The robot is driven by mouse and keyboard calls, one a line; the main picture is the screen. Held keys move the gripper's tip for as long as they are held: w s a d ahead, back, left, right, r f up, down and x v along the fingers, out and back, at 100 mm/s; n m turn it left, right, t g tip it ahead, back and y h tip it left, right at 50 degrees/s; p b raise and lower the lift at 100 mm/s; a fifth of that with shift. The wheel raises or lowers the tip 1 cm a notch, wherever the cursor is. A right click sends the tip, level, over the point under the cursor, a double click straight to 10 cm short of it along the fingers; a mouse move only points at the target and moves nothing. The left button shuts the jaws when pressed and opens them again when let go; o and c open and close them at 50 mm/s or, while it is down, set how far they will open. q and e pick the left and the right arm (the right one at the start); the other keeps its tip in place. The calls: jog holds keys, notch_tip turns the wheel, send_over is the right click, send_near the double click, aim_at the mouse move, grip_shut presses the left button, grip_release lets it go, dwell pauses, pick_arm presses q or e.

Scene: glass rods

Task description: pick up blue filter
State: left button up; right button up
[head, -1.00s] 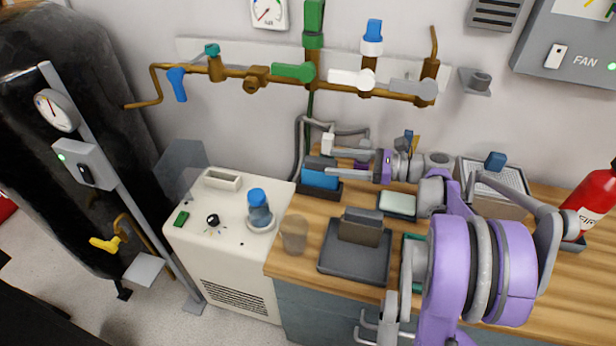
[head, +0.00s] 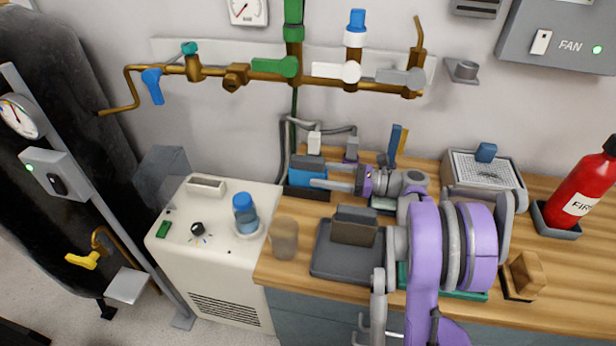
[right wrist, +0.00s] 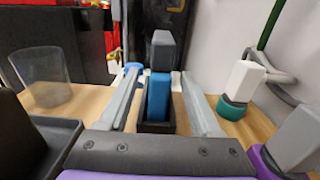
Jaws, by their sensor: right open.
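The blue filter (head: 302,178) is an upright blue block in a dark holder (head: 306,193), at the back left of the wooden bench. A grey block-like part shows directly above or behind it. In the right wrist view the blue filter (right wrist: 158,97) stands between the two grey fingers. My right gripper (head: 318,176) reaches in from the right, level with the filter. Its fingers are open, one on each side, with a gap visible on both sides in the right wrist view (right wrist: 158,78). My left gripper is not in view.
A clear beaker (head: 284,240) stands at the bench's left edge. A grey tray (head: 345,262) holds a brown plate with a grey top. A white plug (right wrist: 243,82) with a green base and cables stand close to the fingers. A white machine (head: 215,265) is left of the bench.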

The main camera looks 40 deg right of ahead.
aim_at(308, 173)
jog(key=x, duration=0.4)
grip_shut()
